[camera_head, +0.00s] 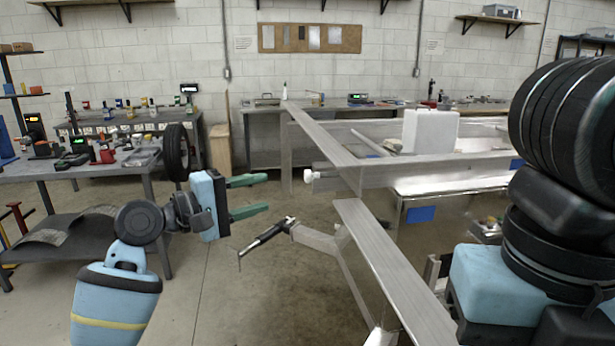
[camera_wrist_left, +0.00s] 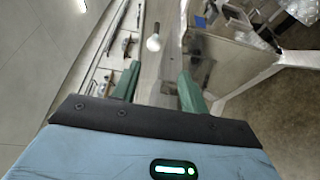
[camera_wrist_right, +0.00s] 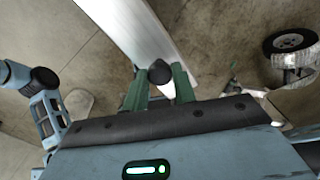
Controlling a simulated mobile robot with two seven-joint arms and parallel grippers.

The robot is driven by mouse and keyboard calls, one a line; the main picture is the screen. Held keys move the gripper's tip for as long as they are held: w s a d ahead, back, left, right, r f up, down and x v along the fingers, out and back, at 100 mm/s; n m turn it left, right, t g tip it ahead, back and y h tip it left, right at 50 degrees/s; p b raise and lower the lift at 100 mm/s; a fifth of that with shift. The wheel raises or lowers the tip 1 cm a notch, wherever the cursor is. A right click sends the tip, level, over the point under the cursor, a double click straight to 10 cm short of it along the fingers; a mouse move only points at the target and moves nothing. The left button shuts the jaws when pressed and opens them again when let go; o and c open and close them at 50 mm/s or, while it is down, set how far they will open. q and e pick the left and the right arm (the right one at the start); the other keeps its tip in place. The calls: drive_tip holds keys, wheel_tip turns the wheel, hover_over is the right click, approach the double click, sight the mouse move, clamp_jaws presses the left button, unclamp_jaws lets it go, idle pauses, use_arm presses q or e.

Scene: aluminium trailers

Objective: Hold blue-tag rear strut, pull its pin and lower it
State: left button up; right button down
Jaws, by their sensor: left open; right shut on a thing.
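A blue tag (camera_head: 421,214) is on the metal side of the trailer frame; another blue tag (camera_head: 516,163) shows farther back. A white knob (camera_head: 313,175) sits at the end of a rail; a pale round knob (camera_wrist_left: 153,43) shows beyond my left fingers. My left gripper (camera_head: 255,196) is open and empty, left of the white knob and apart from it. My right gripper (camera_wrist_right: 160,86) is shut on a black rounded end (camera_wrist_right: 159,72), beside a long aluminium beam (camera_wrist_right: 128,28). My right fingers are not visible in the head view. I cannot tell which part is the strut's pin.
An angled aluminium arm with a dark crank-like handle (camera_head: 265,238) juts toward my left arm. A long beam (camera_head: 395,265) runs toward me. A workbench (camera_head: 85,168) with tools stands at left. A wheel (camera_wrist_right: 290,42) is right in the right wrist view. Open floor lies centre-left.

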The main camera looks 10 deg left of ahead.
sight(305, 177)
use_arm(q)
drive_tip(key=x, duration=0.8)
drive_tip(key=r+x, duration=0.1)
drive_tip(key=x, duration=0.3)
drive_tip(key=shift+r, duration=0.1)
clamp_jaws()
